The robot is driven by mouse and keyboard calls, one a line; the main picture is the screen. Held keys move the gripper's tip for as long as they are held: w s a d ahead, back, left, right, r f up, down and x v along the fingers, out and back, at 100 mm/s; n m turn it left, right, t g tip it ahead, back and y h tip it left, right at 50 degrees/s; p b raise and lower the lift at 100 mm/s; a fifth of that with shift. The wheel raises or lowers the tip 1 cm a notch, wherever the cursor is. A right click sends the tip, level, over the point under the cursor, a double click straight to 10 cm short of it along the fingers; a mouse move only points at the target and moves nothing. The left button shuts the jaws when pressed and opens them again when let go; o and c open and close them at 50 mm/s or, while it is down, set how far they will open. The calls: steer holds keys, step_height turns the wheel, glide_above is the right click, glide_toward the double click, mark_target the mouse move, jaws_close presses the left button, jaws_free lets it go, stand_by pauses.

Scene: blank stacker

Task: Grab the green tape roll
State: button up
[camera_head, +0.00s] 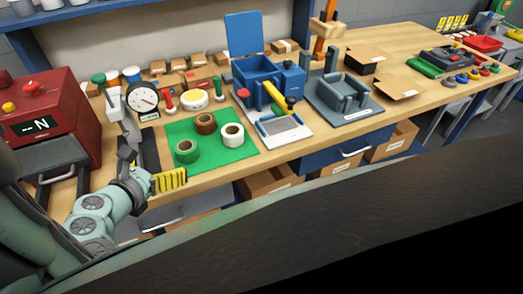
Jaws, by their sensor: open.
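The green tape roll (187,151) lies flat on the front left part of a green mat (212,163) on the workbench. A brown tape roll (205,124) lies behind it and a white tape roll (232,135) to its right, both on the mat. My gripper (171,180), with yellow ribbed fingers, is at the bench's front edge, in front of and slightly left of the green roll. It is apart from the roll and appears empty. It is open, though the gap between the fingers is hard to make out.
A round dial gauge (143,98) stands behind left of the mat, and a red machine (38,113) at far left. Small boxes and a white-and-yellow roll (194,100) are behind the mat.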

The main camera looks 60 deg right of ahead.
steer(key=p, duration=0.1)
glide_toward(189, 144)
steer(key=d, duration=0.2)
steer(key=shift+d+f, duration=0.2)
steer(key=shift+d, duration=0.15)
steer(key=shift+w+a+f+x, duration=0.1)
steer(key=shift+x, duration=0.8)
steer(key=shift+w+a+f+x, duration=0.1)
steer(key=shift+x, duration=0.8)
steer(key=shift+w+f+x, duration=0.1)
steer(key=shift+x, duration=0.85)
steer(key=shift+c, duration=0.2)
steer(key=shift+a, duration=0.1)
steer(key=c, duration=1.2)
